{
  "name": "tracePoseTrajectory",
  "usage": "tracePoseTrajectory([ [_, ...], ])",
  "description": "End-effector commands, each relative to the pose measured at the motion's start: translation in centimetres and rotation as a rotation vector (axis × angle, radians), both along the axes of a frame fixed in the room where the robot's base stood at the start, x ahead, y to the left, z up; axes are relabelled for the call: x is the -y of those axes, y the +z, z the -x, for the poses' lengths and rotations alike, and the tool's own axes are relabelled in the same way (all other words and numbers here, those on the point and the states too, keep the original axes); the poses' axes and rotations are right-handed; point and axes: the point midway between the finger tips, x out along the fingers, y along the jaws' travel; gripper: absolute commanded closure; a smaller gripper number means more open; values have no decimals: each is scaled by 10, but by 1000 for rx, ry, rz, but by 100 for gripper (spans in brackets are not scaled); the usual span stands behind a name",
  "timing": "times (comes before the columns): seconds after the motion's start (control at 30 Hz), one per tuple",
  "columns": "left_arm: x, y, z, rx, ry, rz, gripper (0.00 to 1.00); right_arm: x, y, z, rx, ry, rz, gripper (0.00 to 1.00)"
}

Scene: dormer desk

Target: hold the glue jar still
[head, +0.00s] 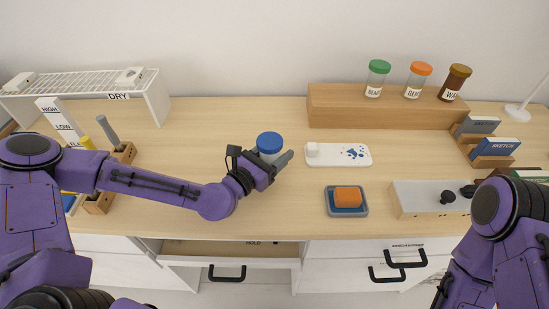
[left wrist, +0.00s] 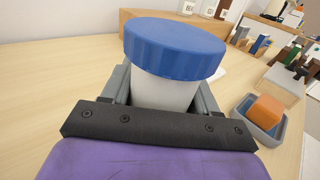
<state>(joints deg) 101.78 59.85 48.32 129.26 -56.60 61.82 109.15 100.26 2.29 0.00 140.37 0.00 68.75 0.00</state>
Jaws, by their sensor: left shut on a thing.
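A jar with a blue lid (head: 269,142) and a pale body stands upright near the middle of the desk. In the left wrist view its ribbed blue lid (left wrist: 175,47) fills the upper middle, above the white body (left wrist: 163,92). My left gripper (head: 266,160) is shut on the jar's body below the lid, with one grey finger on each side. The gripper hides the lower body, and no label shows on this jar. My right gripper is out of view.
Green-lidded (head: 377,79) and brown (head: 455,83) jars also stand on the wooden block (head: 385,117). A white tray (head: 345,160) and a blue dish with an orange sponge (head: 347,197) lie right of the held jar. A rack marked DRY (head: 118,97) is back left. An open drawer (head: 215,248) is below.

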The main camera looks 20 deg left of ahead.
Motion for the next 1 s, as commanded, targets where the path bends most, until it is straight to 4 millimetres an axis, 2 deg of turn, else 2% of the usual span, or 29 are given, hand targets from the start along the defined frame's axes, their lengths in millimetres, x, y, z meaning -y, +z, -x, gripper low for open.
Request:
tracePoseTrajectory([
  [0.03,0,15,3,6,-1,4,81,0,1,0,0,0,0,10],
  [0.27,-3,68,48,5,1,6,81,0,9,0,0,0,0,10],
  [0.3,-3,77,53,0,1,1,81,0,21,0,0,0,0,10],
  [0.53,-3,90,74,-6,-1,-1,81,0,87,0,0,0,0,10],
  [0.7,-4,103,105,-6,-2,-1,81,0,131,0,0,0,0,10],
  [0.83,-5,107,123,-4,-2,1,81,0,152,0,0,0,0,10],
  [1.0,-6,108,137,0,-1,1,81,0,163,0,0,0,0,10],
])
